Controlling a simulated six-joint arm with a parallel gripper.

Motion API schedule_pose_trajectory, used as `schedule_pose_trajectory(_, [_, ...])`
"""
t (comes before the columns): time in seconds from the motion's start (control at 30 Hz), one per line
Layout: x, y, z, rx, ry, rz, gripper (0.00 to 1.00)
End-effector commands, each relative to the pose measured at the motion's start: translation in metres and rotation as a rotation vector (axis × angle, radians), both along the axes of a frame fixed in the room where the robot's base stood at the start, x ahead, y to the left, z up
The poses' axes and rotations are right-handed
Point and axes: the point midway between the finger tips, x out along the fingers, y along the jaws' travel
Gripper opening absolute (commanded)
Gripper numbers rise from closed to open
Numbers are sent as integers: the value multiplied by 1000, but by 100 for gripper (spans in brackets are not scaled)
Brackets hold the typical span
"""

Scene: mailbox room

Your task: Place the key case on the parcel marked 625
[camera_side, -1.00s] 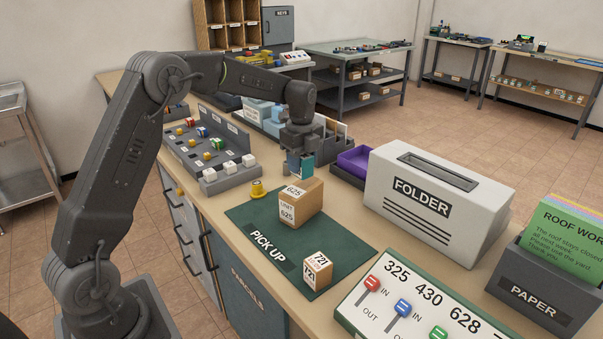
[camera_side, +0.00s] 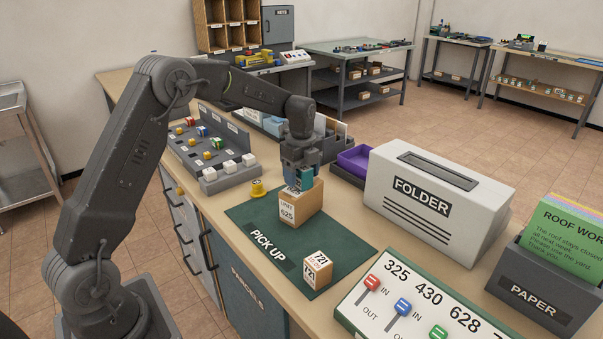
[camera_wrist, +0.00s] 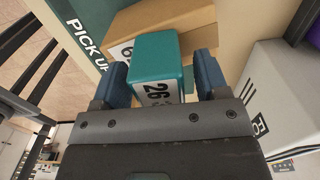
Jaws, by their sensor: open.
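The key case is a teal block with a white label (camera_wrist: 157,58), partly readable as "26". It also shows in the side view (camera_side: 301,184), low between the fingers and at the top of the parcel marked 625 (camera_side: 302,207). It appears to rest on the parcel's top face. That cardboard parcel stands on the green mat and shows behind the case in the wrist view (camera_wrist: 195,22). My gripper (camera_wrist: 162,78) is open, with its blue fingers on either side of the case. In the side view my gripper (camera_side: 300,174) hides part of the parcel's top.
A smaller parcel marked 721 (camera_side: 317,270) stands on the green PICK UP mat (camera_side: 256,236). A grey FOLDER box (camera_side: 436,205) and a purple tray (camera_side: 355,160) are to the right. A yellow object (camera_side: 258,189) and a rack of small blocks (camera_side: 212,180) are to the left.

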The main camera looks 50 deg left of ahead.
Motion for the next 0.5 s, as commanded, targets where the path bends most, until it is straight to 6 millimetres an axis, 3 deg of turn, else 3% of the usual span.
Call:
schedule_pose_trajectory(0.27, [0,0,7,1,-3,0,68])
schedule_pose_trajectory(0.5, [1,0,50,2,-6,0,68])
